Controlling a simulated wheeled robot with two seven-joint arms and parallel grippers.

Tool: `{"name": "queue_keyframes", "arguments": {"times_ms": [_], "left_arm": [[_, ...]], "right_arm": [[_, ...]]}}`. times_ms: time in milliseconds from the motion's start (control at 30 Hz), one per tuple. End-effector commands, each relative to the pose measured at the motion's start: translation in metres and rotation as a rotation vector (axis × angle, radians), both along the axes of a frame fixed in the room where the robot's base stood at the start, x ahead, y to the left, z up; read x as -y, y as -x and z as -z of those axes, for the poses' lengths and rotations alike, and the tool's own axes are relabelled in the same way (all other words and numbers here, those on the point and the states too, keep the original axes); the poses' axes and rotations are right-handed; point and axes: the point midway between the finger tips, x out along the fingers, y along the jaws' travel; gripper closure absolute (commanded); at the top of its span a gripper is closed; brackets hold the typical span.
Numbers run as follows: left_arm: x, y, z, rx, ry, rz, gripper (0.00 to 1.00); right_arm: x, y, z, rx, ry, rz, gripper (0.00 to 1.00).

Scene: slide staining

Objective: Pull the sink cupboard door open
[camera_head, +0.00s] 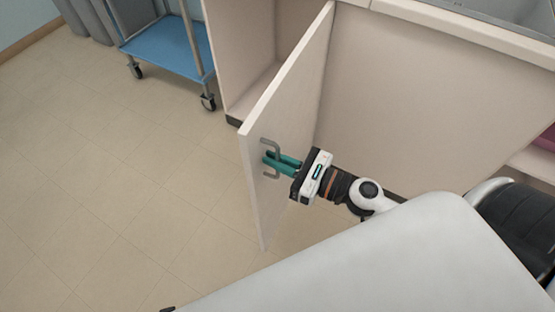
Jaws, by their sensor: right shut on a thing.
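The sink cupboard door (292,113) is a pale panel that stands swung well out from the cabinet front, with its outer face to the right. A grey bow handle (271,175) sits on the door near its free edge. My right gripper (271,160) comes in from the right with its green fingers shut on the handle. The cupboard's inside (241,45) shows partly, to the left of the door. My left gripper is not in view.
A blue wheeled cart (168,48) stands at the top left, beside the cabinet. The worktop with the sink (480,22) runs along the top right. The tiled floor (120,190) left of the door is clear.

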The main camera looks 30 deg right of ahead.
Motion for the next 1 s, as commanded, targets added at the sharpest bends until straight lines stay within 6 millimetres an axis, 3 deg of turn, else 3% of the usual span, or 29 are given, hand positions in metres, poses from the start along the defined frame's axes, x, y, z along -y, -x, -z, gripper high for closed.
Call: {"name": "queue_keyframes", "arguments": {"times_ms": [500,533,1000], "left_arm": [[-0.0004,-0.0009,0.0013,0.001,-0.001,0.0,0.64],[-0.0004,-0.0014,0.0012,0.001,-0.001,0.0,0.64],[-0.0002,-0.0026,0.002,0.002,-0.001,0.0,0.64]], "right_arm": [[0.0003,-0.0001,0.0011,-0.003,-0.001,-0.002,1.0],[0.0003,-0.0001,0.0011,-0.003,-0.001,-0.002,0.86],[0.0032,0.0022,0.0013,-0.002,-0.001,0.002,0.86]]}}
